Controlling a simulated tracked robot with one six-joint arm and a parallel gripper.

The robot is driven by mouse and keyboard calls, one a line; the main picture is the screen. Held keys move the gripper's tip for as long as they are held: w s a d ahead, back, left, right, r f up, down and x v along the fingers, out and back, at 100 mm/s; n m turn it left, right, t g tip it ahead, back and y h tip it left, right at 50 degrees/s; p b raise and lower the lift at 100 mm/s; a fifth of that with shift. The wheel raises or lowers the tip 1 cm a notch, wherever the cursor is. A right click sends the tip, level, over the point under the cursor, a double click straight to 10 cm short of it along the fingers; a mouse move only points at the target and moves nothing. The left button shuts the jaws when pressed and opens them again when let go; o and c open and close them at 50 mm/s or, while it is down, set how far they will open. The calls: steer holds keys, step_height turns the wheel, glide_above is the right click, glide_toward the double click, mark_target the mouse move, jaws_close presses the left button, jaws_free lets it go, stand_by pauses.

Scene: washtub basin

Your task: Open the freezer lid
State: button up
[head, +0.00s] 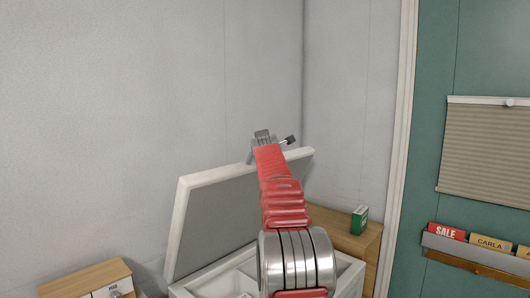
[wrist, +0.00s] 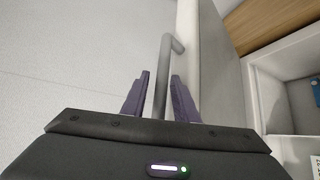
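The freezer lid (head: 220,215) stands raised and tilted steeply back over the white chest freezer (head: 347,278) in the head view. The lid's edge also shows in the wrist view (wrist: 205,60). A grey bar handle (wrist: 160,75) on the lid passes between the two purple fingers of my gripper (wrist: 160,78). The fingers are spread, with a narrow gap visible on each side of the bar. In the head view my gripper (head: 272,140) is at the lid's upper edge, and my red arm hides part of the lid and freezer.
A wooden cabinet (head: 340,226) with a green box (head: 359,219) stands right of the freezer. Another wooden unit (head: 85,280) is at the lower left. Grey walls rise close behind the lid. A teal door (head: 475,60) with a file rack is at the right.

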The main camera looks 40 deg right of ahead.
steer(key=shift+s+f, duration=0.15)
steer(key=shift+f, duration=0.2)
steer(key=v, duration=1.3)
steer(key=shift+a+r, duration=0.3)
steer(key=shift+a, duration=0.05)
steer(key=shift+s, duration=0.1)
steer(key=s+a+f+m+g+y, duration=0.15)
steer(key=s+a+f, duration=0.25)
steer(key=a, duration=0.5)
steer(key=s+a+f+m+y, duration=0.2)
steer(key=s+a+f+m, duration=0.15)
steer(key=a, duration=0.45)
steer(key=s+a+f+m+g+y, duration=0.1)
steer(key=s+a+f+y, duration=0.2)
steer(key=a, duration=0.6)
steer(key=s+a+f+m+g+y, duration=0.1)
steer(key=s+a+f+m+g, duration=0.1)
steer(key=s+a+f, duration=0.7)
steer(key=s+a+f+m+g+y, duration=0.1)
steer(key=s+a+f+m, duration=0.3)
steer(key=s+a+f, duration=0.6)
steer(key=s+f+y, duration=0.1)
steer(key=s, duration=0.3)
steer(key=shift+s+m+g, duration=0.2)
steer(key=shift+m+g, duration=0.1)
steer(key=shift+g, duration=0.05)
